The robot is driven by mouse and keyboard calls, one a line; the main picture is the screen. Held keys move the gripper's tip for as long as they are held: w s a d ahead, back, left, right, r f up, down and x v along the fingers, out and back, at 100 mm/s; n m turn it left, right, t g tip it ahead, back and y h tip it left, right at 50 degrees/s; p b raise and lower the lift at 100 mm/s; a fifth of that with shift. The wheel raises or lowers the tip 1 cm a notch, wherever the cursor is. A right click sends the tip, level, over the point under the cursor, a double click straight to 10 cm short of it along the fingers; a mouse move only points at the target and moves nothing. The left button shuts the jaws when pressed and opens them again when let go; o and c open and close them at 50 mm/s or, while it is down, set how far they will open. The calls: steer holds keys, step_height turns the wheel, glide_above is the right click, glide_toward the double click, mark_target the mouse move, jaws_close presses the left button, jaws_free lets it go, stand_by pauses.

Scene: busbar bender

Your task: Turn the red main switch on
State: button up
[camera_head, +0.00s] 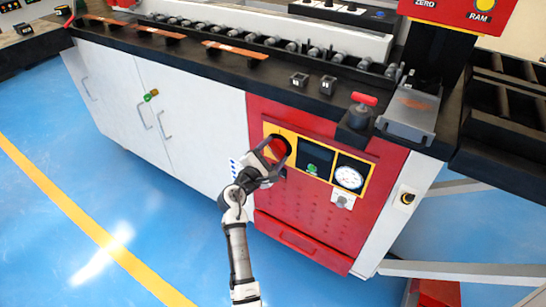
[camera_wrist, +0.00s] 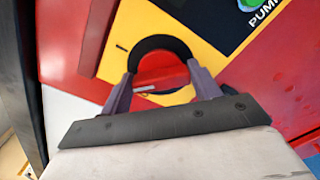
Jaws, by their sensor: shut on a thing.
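The red main switch (camera_head: 279,148) is a round red knob on a yellow plate at the left end of the machine's red front panel. In the wrist view the switch (camera_wrist: 162,72) shows a raised red bar across a black ring, with a small white mark on the bar's left part. My gripper (camera_head: 279,158) is at the switch. In the wrist view its two fingers (camera_wrist: 160,84) stand either side of the red bar and are shut on it. The bar lies nearly level in that view, slightly higher at its right end.
Right of the switch are a black panel with a green pump button (camera_head: 312,168) and a round gauge (camera_head: 348,177). White cabinet doors (camera_head: 150,110) lie to the left. The blue floor (camera_head: 60,200) in front is clear.

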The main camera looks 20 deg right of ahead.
steer(key=m+b, duration=0.2)
steer(key=m, duration=0.1)
steer(key=m+b, duration=0.2)
steer(key=shift+f, duration=0.3)
steer(key=shift+m+b, duration=1.2)
steer(key=shift+m, duration=0.6)
steer(key=shift+s, duration=0.1)
steer(key=o, duration=1)
steer(key=shift+r, duration=0.1)
steer(key=b+v, duration=0.1)
steer(key=v, duration=1.2)
steer(key=shift+s+a, duration=0.25)
steer(key=shift+a, duration=0.05)
